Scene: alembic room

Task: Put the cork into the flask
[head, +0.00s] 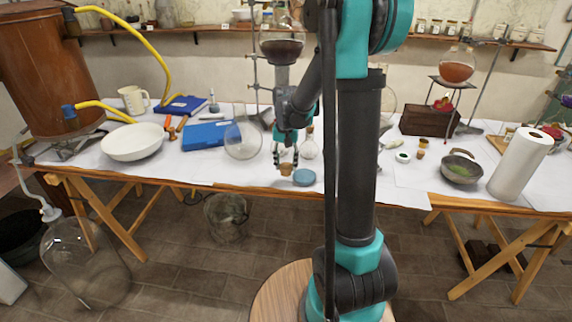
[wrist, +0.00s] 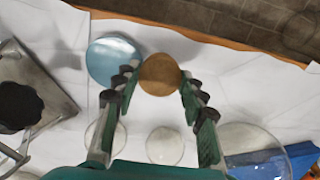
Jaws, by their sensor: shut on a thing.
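My gripper (head: 286,163) is shut on the cork (head: 286,169), which is brown and round at the fingertips. In the wrist view the cork (wrist: 159,74) sits between the two finger tips of my gripper (wrist: 158,86). It is held above the white-covered table near its front edge. A small clear flask (head: 308,146) with a narrow neck stands on the table just right of and behind my gripper. In the wrist view several clear round glass outlines show near the fingers; I cannot tell which one is this flask.
A pale blue disc (head: 304,177) lies just right of the cork. A large round glass vessel (head: 243,141) and a blue case (head: 207,135) stand to the left. A metal stand with dark-filled glassware (head: 282,48) rises behind. A white bowl (head: 132,142) is farther left.

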